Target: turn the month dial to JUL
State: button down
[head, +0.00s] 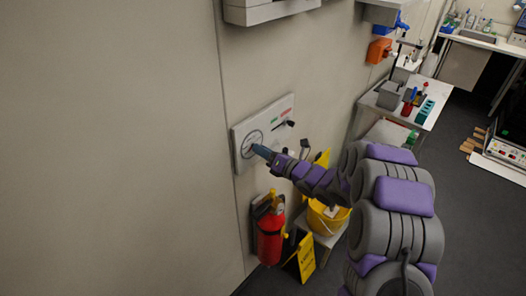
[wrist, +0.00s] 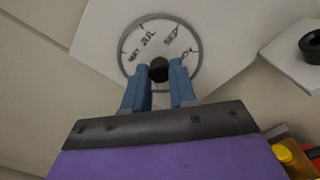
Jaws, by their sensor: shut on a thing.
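The month dial (wrist: 161,30) is a white round face with a grey ring on a pale wall panel (head: 284,105). In the wrist view its upper part shows MAY at the left and JUL at the upper left. Further labels, partly hard to read, are to the right. A dark round knob (wrist: 158,69) sits at the dial's centre. My gripper (wrist: 160,75) has its two blue fingers shut on the knob, one on each side. In the head view my gripper (head: 262,152) meets the dial (head: 250,143). The knob's pointer cannot be made out, and the fingers hide the dial's lower part.
A red fire extinguisher (head: 270,238) hangs on the wall below the panel. A yellow bucket (head: 326,218) and a yellow sign (head: 301,260) stand near it. A small dark handle (head: 285,123) is on the panel's right. A bench (head: 428,118) with tools is further back.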

jog(key=shift+f+m, duration=0.15)
jog(key=shift+m, duration=0.15)
jog(key=shift+m+p, duration=7.6)
jog(key=shift+m, duration=6.9)
jog(key=shift+f, duration=0.1)
